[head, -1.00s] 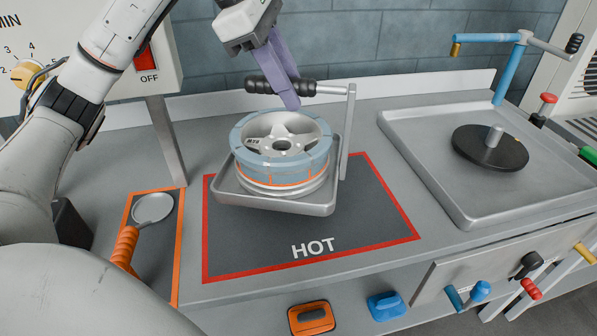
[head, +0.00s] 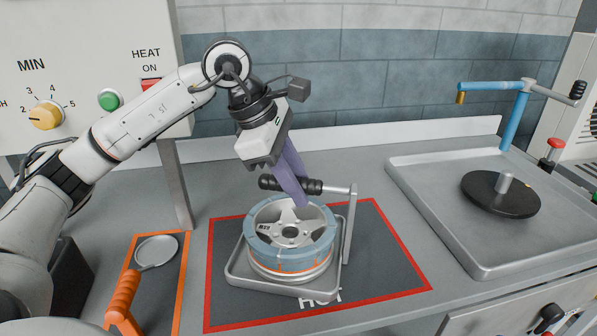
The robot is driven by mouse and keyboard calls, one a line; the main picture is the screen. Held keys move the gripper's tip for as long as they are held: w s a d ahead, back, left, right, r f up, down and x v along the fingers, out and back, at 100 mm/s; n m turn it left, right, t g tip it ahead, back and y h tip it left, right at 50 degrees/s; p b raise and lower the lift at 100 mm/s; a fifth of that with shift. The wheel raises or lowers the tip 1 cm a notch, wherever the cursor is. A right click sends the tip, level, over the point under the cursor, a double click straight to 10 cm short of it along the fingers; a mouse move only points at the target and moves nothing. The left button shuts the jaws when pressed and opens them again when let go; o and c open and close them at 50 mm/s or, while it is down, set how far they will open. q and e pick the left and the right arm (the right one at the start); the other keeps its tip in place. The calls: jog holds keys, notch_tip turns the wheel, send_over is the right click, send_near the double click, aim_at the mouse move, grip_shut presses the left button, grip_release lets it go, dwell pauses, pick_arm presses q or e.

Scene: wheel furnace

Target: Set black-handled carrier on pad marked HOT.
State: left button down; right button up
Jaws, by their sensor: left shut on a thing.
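The carrier (head: 349,228) is a grey metal tray with an upright post and a black handle (head: 268,182). A silver spoked wheel (head: 290,232) with a blue-grey band around it sits in the tray. My left gripper (head: 294,190), with purple fingers, is shut on the black handle. The carrier is over the dark, red-bordered pad (head: 388,265) marked HOT and covers part of the lettering. I cannot tell whether the tray touches the pad. My right gripper is not in view.
An orange-bordered mat (head: 170,290) at the left holds a round, orange-handled tool (head: 125,296). At the right, a large grey tray (head: 430,210) holds a black disc (head: 500,196) under a blue-armed stand (head: 514,120). The control panel (head: 75,60) stands at back left.

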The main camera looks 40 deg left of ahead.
pick_arm(q)
jog(key=shift+r, duration=0.15)
jog(key=c, duration=1.5)
grip_release()
jog(key=shift+f, duration=0.2)
jog(key=v, duration=1.2)
jog(key=shift+r+p, duration=0.15)
jog(key=shift+p, duration=0.15)
